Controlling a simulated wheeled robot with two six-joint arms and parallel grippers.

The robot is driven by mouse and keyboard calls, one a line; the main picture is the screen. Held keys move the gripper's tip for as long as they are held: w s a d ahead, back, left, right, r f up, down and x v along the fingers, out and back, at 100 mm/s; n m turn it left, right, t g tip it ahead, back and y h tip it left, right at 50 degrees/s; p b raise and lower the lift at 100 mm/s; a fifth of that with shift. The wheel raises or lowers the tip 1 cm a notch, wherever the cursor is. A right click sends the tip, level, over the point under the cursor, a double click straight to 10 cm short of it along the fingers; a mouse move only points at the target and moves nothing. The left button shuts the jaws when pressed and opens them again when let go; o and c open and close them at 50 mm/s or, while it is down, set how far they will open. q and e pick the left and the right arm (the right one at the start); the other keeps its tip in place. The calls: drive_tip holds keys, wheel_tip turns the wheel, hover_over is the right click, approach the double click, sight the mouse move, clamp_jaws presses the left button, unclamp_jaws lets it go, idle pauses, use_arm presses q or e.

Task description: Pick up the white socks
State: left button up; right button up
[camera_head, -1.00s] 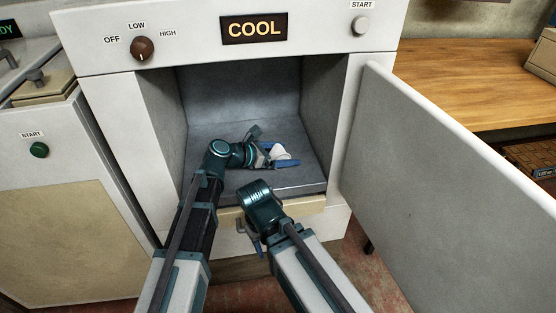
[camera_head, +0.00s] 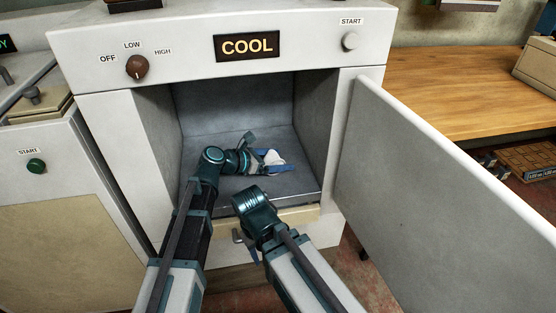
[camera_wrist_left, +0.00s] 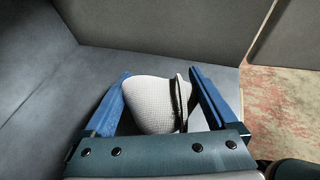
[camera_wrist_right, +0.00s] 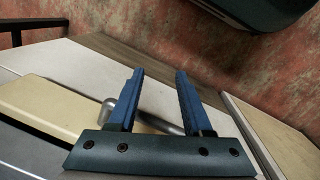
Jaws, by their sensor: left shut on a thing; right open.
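The white socks (camera_head: 275,157) are inside the open cool chamber, between the blue fingers of my left gripper (camera_head: 272,162). In the left wrist view the socks (camera_wrist_left: 155,103) are a pale knitted bundle with a dark strip at one side, and my left gripper (camera_wrist_left: 165,100) is shut on them just over the grey chamber floor. My right gripper (camera_wrist_right: 155,100) is open and empty in front of the machine, by a metal handle (camera_wrist_right: 130,115). In the head view my right forearm hides most of the right gripper.
The cool machine (camera_head: 95,120) has its door (camera_head: 430,180) swung open to the right. The chamber walls (camera_head: 235,100) surround my left gripper closely. A wooden table (camera_head: 440,85) stands at the right, and another machine with a green start button (camera_head: 36,166) at the left.

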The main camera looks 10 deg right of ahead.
use_arm(q)
drive_tip(key=shift+s+a+r+p, duration=0.2)
drive_tip(key=shift+r+p, duration=0.1)
drive_tip(key=shift+r, duration=0.25)
drive_tip(key=shift+s+a+r+p, duration=0.2)
drive_tip(key=shift+r+p, duration=0.1)
drive_tip(key=shift+r, duration=0.2)
drive_tip(key=s+a, duration=0.6)
drive_tip(key=a, duration=0.1)
drive_tip(key=s+a+r+p, duration=0.1)
drive_tip(key=s+a, duration=0.2)
drive_tip(key=a, duration=0.1)
drive_tip(key=shift+s+a, duration=0.2)
drive_tip(key=shift+s, duration=0.15)
